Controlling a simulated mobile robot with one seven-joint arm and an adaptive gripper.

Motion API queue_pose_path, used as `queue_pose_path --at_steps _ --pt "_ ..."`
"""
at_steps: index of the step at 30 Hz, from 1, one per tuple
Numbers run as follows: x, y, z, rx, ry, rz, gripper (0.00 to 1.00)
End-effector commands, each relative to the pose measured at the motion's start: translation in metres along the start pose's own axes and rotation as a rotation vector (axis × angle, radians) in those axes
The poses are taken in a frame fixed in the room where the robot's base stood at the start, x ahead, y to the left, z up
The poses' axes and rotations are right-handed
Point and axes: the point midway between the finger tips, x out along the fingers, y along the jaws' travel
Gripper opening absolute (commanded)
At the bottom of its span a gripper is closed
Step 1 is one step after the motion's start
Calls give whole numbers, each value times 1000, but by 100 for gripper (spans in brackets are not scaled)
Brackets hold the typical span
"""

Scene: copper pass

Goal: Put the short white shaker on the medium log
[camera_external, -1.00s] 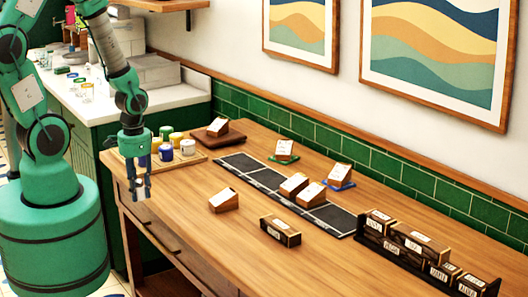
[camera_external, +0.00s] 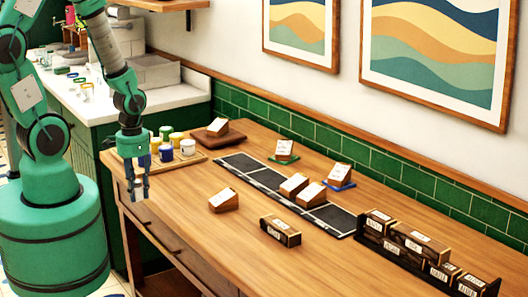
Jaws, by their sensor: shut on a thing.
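My gripper (camera_external: 138,192) points down at the left end of the wooden table, in front of the tray. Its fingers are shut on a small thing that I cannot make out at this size. A white shaker (camera_external: 187,147) stands upright at the right of a group of blue, yellow and green-topped shakers on a thin wooden tray (camera_external: 200,158); I cannot tell whether it is the short one. A dark wooden block with a white label (camera_external: 280,231) lies alone near the table's front edge. I cannot tell which piece is the medium log.
A black rack (camera_external: 372,241) at the right holds several labelled dark blocks. Wedge-shaped wooden card blocks stand on and around a black strip (camera_external: 250,172), one on a brown board (camera_external: 217,137). The table's (camera_external: 190,195) front left is clear.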

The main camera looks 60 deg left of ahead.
Motion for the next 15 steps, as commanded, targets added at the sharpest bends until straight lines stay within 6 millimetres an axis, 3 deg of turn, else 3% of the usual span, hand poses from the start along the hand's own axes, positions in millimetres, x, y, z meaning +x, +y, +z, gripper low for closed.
queue_pose_path --at_steps 8,15 --pt "-4 13 -18 8 1 0 2" --pt "-12 43 -49 20 1 0 2"
